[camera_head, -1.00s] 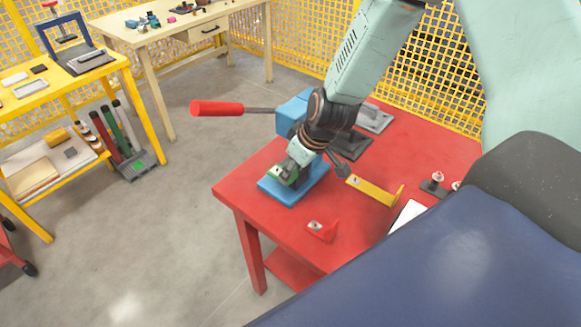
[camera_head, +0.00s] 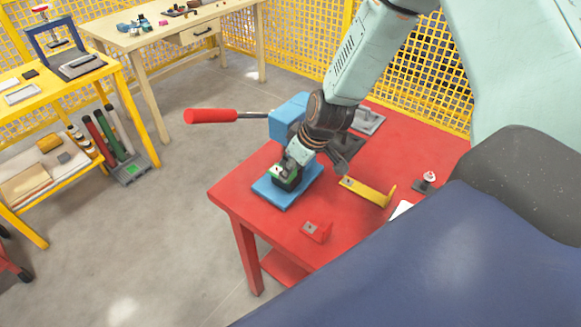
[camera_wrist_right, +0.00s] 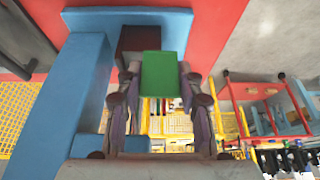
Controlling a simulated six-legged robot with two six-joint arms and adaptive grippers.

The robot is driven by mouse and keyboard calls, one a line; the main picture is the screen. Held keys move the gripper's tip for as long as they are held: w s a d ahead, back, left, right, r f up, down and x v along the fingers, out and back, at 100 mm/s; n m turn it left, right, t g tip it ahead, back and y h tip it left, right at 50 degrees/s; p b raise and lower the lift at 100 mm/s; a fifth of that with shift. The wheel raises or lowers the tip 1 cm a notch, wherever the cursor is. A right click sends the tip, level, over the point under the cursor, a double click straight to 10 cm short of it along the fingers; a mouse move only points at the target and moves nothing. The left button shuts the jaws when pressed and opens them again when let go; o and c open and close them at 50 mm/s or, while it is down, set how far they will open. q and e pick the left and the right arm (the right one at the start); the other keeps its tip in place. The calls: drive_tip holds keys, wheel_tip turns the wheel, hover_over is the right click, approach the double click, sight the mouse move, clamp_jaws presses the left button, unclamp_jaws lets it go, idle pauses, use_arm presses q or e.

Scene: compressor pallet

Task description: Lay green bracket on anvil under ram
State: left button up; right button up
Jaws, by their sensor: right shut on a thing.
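The green bracket (camera_head: 277,172) is in my right gripper (camera_head: 285,168), over the blue base plate (camera_head: 272,196) of the blue press (camera_head: 287,119). In the right wrist view the green bracket (camera_wrist_right: 163,87) sits between the two fingers of my right gripper (camera_wrist_right: 163,80), which are shut on it. The dark anvil block (camera_wrist_right: 138,42) shows just beyond the bracket, on the base plate. Whether the bracket touches the anvil I cannot tell. The ram is not clearly visible; my arm hides part of the press. My left gripper is not in view.
The press has a red-handled lever (camera_head: 211,116) reaching left. On the red table (camera_head: 245,180) lie a yellow bracket (camera_head: 367,189) and a red bracket (camera_head: 316,231). A dark fixture (camera_head: 426,182) stands at right. The blue press column (camera_wrist_right: 82,90) is close beside my right gripper.

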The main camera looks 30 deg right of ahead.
drive_tip(key=shift+w+d+p, duration=0.2)
drive_tip(key=shift+d+p, duration=0.15)
drive_tip(key=shift+d, duration=0.35)
drive_tip(key=shift+w+d+p, duration=0.2)
drive_tip(key=shift+d+p, duration=0.1)
drive_tip(key=shift+d, duration=0.4)
drive_tip(key=shift+f, duration=0.15)
idle(0.4)
drive_tip(key=o, duration=1.3)
drive_tip(key=shift+o, duration=0.2)
drive_tip(key=shift+s, duration=0.1)
